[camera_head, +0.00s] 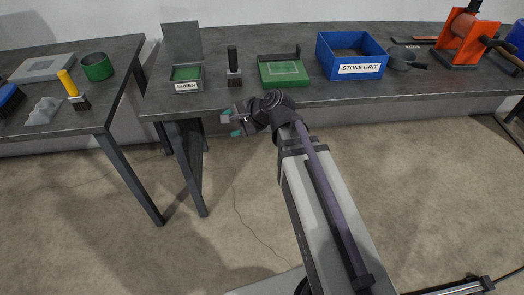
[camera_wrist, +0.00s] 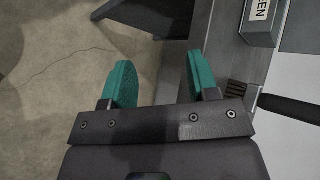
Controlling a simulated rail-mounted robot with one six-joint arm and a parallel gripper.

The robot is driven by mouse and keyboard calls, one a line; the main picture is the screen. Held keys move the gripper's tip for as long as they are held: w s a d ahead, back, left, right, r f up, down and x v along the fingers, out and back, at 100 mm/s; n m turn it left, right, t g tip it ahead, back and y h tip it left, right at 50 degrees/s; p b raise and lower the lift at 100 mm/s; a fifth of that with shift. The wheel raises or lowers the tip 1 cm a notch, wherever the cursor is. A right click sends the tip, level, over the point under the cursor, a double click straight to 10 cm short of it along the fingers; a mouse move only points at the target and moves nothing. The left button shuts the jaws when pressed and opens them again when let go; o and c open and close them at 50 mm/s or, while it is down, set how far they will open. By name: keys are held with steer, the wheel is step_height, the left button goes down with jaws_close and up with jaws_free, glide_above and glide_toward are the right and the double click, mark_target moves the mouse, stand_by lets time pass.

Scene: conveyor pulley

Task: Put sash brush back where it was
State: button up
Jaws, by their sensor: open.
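A brush with a black handle (camera_head: 233,62) stands upright on the right table, between the GREEN box and a green tray. It also shows at the right of the wrist view (camera_wrist: 290,108). A second brush with a yellow handle (camera_head: 68,83) stands on the left table. I cannot tell which of the two is the sash brush. My gripper (camera_head: 231,125) is open and empty, in front of the right table's edge and apart from both brushes. Its teal fingers (camera_wrist: 157,82) stand wide apart in the wrist view, with nothing between them.
An open-lidded box labelled GREEN (camera_head: 187,86), a green tray (camera_head: 283,72) and a blue STONE GRIT bin (camera_head: 350,55) stand on the right table (camera_head: 210,104). An orange machine (camera_head: 463,40) is farther right. A green cylinder (camera_head: 97,67) is on the left table. A gap separates the tables.

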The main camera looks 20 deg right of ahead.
steer(key=s+d+f+n+g+h, duration=0.3)
steer(key=s+n+g+h, duration=0.1)
steer(key=s+n, duration=0.2)
steer(key=s+d+f+n+g+h, duration=0.2)
steer(key=s+f+n+g+h, duration=0.15)
steer(key=s+n, duration=0.3)
step_height(320, 180, up, 19)
steer(key=p, duration=1.9)
steer(key=shift+w, duration=0.15)
steer(key=shift+t, duration=0.25)
